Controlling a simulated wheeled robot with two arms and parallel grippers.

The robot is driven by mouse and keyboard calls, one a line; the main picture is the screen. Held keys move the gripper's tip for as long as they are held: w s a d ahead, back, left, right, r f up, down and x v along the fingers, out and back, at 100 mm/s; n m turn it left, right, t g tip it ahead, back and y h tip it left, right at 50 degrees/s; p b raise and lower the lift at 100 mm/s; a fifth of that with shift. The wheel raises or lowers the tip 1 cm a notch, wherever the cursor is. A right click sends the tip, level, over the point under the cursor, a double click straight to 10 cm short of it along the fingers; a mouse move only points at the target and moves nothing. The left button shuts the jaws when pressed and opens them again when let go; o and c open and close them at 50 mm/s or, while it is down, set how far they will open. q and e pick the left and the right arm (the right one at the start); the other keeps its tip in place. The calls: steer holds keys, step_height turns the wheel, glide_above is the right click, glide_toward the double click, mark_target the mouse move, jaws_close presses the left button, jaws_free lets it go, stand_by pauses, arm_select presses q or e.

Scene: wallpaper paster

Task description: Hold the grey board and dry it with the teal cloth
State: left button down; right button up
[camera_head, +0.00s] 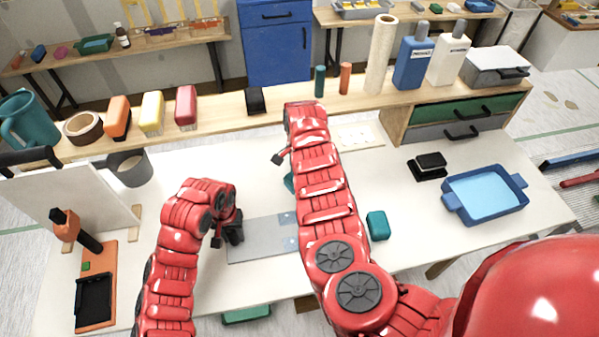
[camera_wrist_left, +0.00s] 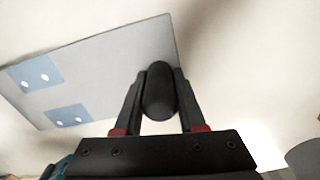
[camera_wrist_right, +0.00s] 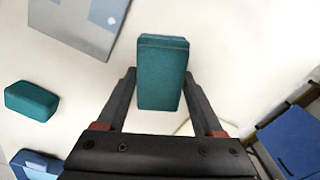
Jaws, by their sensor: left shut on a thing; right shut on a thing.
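The grey board (camera_head: 262,240) lies at the middle front of the white table, partly hidden by my right arm in the head view. Two light-blue patches with white dots (camera_wrist_left: 66,117) mark its far end in the left wrist view. My left gripper (camera_wrist_left: 158,85) is shut on a black rounded knob (camera_wrist_left: 159,95) at the board's edge. My right gripper (camera_wrist_right: 160,85) is shut on a teal cloth block (camera_wrist_right: 162,75), held apart from the board, which shows at the upper left (camera_wrist_right: 80,18). In the head view my right arm hides most of this cloth.
A second teal block (camera_head: 377,225) lies right of the board. A blue tray (camera_head: 485,195) and a black pad (camera_head: 428,165) are farther right. A grey mug (camera_head: 130,168) and an orange caddy (camera_head: 95,290) stand left. A loaded shelf (camera_head: 225,112) runs behind.

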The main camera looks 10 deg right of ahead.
steer(key=s+a+r+m, duration=0.4)
steer(key=s+r+m, duration=0.1)
steer(key=s, duration=0.3)
steer(key=shift+a+r, duration=0.2)
steer(key=shift+r, duration=0.1)
steer(key=shift+f, duration=3.25)
steer(key=shift+r, duration=0.1)
